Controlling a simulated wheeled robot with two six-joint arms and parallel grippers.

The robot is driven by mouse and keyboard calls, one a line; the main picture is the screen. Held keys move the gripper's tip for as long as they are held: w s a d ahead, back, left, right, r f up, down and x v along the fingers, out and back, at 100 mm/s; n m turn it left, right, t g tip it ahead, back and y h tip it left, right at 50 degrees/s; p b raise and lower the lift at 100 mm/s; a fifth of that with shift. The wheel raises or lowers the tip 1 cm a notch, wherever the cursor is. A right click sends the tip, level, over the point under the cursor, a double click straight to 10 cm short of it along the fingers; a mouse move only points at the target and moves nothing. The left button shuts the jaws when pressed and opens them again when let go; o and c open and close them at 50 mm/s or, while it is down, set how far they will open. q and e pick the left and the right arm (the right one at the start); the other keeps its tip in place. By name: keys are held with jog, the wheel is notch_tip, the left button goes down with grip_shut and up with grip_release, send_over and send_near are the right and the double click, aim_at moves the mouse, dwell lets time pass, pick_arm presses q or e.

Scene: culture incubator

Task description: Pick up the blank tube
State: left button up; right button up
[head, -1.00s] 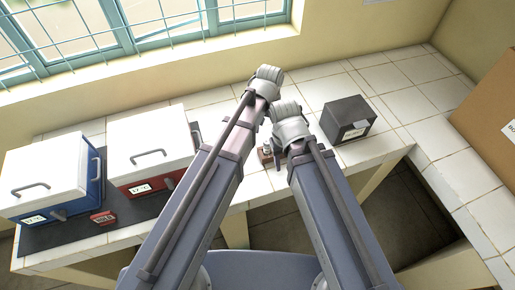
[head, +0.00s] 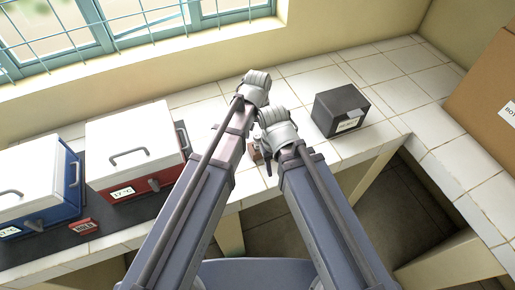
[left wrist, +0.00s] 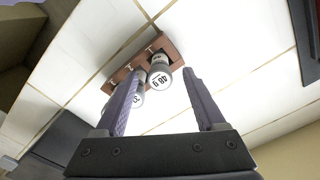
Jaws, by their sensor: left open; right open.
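A brown rack (left wrist: 125,75) stands on the white tiles in the left wrist view. It holds a tube marked "48 g" (left wrist: 159,72) and a second tube (left wrist: 137,98) whose marking looks like "33". I cannot make out a blank tube. My left gripper (left wrist: 164,75) is open, with the "48 g" tube between its fingertips in the picture and the second tube beside its left finger; I cannot tell the depth. In the head view my left gripper (head: 256,88) and right gripper (head: 273,124) are over the bench, mostly hiding the rack (head: 257,153). The right fingers are hidden.
A dark grey box (head: 340,110) stands right of my grippers. A red incubator (head: 137,150) and a blue incubator (head: 40,185) stand at left on a dark mat, with a small red sign (head: 83,227). A cardboard box (head: 490,80) is at far right. Bench tiles behind my grippers are clear.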

pick_arm(q)
jog(key=shift+f, duration=0.55)
jog(key=shift+r, duration=0.1)
grip_shut()
